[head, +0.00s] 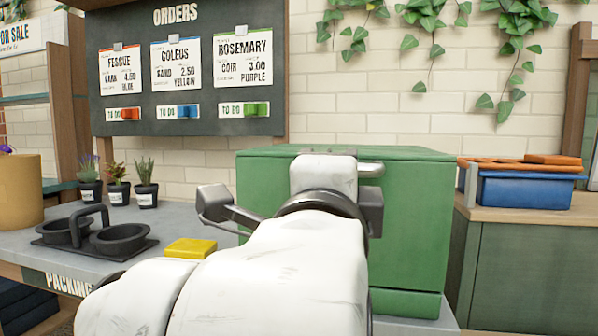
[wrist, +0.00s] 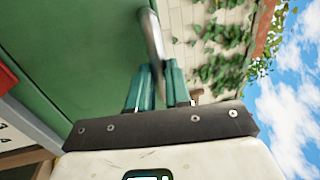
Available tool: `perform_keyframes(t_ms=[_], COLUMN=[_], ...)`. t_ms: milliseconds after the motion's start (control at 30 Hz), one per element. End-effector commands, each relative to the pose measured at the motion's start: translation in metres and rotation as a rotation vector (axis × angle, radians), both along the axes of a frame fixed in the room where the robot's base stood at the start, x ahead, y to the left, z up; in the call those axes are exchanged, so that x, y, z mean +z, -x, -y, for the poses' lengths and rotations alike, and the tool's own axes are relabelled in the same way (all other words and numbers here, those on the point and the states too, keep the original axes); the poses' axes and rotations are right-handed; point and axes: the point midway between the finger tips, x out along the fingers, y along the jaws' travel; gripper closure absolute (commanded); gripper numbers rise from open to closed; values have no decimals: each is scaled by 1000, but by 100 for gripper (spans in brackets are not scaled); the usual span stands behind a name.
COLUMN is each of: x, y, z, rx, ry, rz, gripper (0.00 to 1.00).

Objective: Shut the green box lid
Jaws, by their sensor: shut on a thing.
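The green box (head: 415,230) stands on the grey bench behind my arm, and its lid (head: 410,153) shows as a flat top edge. A pale metal handle (head: 371,170) sticks out near the top of the box front. In the wrist view, the handle (wrist: 151,35) runs between the green fingers of my gripper (wrist: 158,72), which is shut on it. A green surface of the box fills the left of that view. My arm hides the middle of the box and the fingertips in the head view. I cannot tell whether a gap remains under the lid.
A yellow block (head: 190,248) and a dark two-ring holder (head: 120,238) lie left of the box. Several small potted plants (head: 117,190) stand behind them. A blue bin (head: 525,190) with orange pieces is on the right counter. An order board (head: 190,70) hangs behind.

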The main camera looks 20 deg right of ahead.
Motion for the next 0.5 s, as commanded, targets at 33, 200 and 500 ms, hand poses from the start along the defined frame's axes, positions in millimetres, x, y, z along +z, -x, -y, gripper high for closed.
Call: perform_keyframes(t_ms=[33,200,500], x=[-14,-21,-23], y=[-4,-2,-1], z=[2,1,0], rx=[-2,-3,-4], ry=[-6,-4,-4], rz=[-23,-24,-24], gripper=[100,100,100])
